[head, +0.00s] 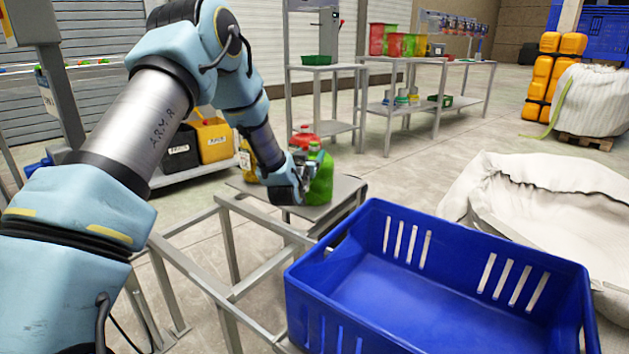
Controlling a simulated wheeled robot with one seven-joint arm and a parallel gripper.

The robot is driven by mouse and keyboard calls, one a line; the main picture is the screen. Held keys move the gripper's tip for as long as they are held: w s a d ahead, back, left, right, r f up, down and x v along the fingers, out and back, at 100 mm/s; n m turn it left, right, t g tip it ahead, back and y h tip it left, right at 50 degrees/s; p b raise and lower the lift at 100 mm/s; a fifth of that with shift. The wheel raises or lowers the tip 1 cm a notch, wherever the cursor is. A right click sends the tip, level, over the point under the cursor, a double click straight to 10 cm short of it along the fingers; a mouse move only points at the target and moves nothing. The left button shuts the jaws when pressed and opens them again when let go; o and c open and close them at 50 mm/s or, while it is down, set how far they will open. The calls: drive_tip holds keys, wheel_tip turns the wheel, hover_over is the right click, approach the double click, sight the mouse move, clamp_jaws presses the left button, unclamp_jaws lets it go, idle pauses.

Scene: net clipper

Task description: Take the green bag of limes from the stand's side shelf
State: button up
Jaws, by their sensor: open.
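The green bag of limes (321,182) stands upright on the side shelf (345,191) of the metal stand, near the middle of the head view. My gripper (303,170) is at the left side of the bag, close to it, with its fingers open. The fingers partly cover the bag's left edge, and I cannot tell whether they touch it. A red bag (304,137) shows just behind the gripper, and a yellow bag (247,158) is to the left, partly hidden by my arm.
An empty blue crate (440,270) sits in front at the right. A large whitish sack (540,205) lies behind it. The stand's grey frame (205,285) runs below my arm. Black and yellow bins (215,140) are at the left, and tables (425,62) stand at the back.

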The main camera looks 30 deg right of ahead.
sight(313, 149)
drive_tip(key=shift+x, duration=2.7)
drive_tip(key=shift+c, duration=0.3)
clamp_jaws()
drive_tip(key=shift+s, duration=0.1)
drive_tip(key=shift+r, duration=0.15)
